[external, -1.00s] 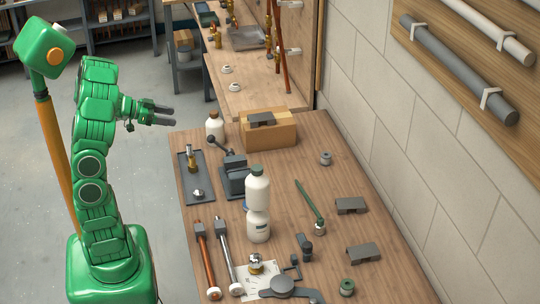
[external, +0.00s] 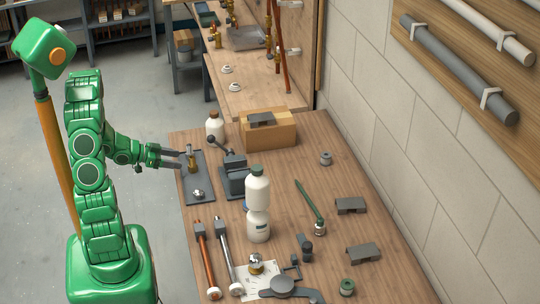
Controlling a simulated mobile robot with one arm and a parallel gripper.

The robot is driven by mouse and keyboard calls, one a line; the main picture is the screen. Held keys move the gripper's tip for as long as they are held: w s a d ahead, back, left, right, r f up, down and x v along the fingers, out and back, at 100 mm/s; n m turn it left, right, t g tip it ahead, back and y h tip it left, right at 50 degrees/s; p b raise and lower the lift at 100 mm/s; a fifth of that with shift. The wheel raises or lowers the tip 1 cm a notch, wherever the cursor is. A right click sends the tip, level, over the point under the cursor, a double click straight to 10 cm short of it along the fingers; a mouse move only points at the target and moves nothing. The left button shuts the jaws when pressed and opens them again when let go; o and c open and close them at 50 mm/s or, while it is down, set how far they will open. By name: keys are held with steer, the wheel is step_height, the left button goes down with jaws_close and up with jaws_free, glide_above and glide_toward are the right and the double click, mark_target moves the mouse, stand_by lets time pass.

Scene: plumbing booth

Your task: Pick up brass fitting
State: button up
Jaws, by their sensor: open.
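A brass fitting (external: 191,162) stands upright on a dark grey tray (external: 203,194) at the table's left edge. My gripper (external: 180,158) is open, its two dark fingers pointing right at the fitting from the left. The fingertips are just short of the fitting or at its near side; I cannot tell whether they touch it. Another brass-coloured fitting (external: 256,267) with a pale base sits on a white sheet at the table's front.
On the tray lies a small silver piece (external: 198,194). A cardboard box (external: 268,132) and a white bottle (external: 215,126) are behind.

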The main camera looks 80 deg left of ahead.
mark_target(193, 165)
steer(key=shift+f, duration=0.95)
steer(key=shift+x, duration=3.9)
steer(key=shift+a, duration=0.15)
steer(key=c, duration=1.1)
